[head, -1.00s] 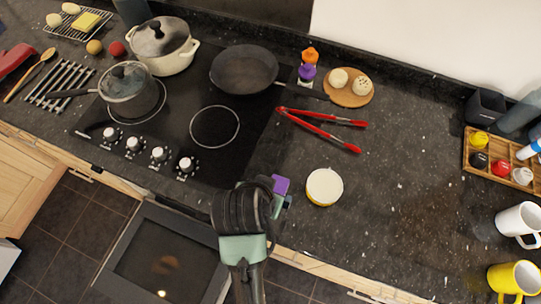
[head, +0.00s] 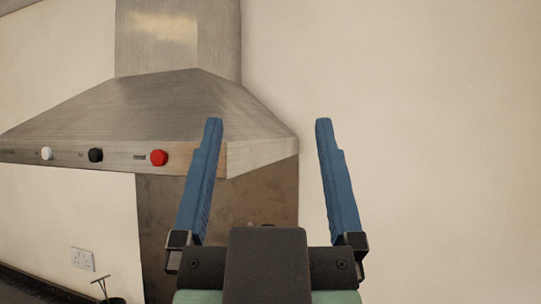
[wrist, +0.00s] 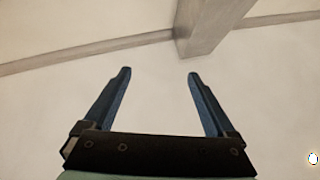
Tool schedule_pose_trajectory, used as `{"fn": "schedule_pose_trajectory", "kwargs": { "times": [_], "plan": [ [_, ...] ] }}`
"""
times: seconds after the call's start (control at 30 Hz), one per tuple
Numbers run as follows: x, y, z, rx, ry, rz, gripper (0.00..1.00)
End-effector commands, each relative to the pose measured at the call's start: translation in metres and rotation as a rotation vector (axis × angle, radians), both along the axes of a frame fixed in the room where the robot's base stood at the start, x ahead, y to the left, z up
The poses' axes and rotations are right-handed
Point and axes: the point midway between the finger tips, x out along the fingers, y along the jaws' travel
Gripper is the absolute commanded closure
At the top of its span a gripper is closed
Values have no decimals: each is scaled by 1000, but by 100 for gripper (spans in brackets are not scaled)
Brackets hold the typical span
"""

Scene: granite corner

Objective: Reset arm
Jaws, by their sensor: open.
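My gripper (head: 268,122) is raised in front of the wall in the head view, with its two blue fingers pointing up and spread wide apart. Nothing is between the fingers. The wrist view also shows my gripper (wrist: 159,73) open and empty, facing the pale ceiling. The joints of my arm below the gripper are out of sight.
A steel range hood (head: 190,105) with white, black and red knobs is behind and left of my gripper. The wall at right is bare.

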Motion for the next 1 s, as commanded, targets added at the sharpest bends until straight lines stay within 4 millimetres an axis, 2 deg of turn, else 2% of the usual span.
{"fn": "schedule_pose_trajectory", "kwargs": {
  "times": [0.03, 0.1, 0.43, 0.7, 0.87, 1.0],
  "plan": [
    [-8, -1, 9, -5, -36, -6, 9],
    [-14, -2, 15, -9, -61, -10, 9],
    [-14, -2, 14, -9, -61, -10, 9],
    [-14, -1, -29, -8, -60, -4, 9],
    [-14, 0, -44, -7, -60, -3, 9],
    [-14, 0, -77, -7, -60, -3, 9]
  ]
}}
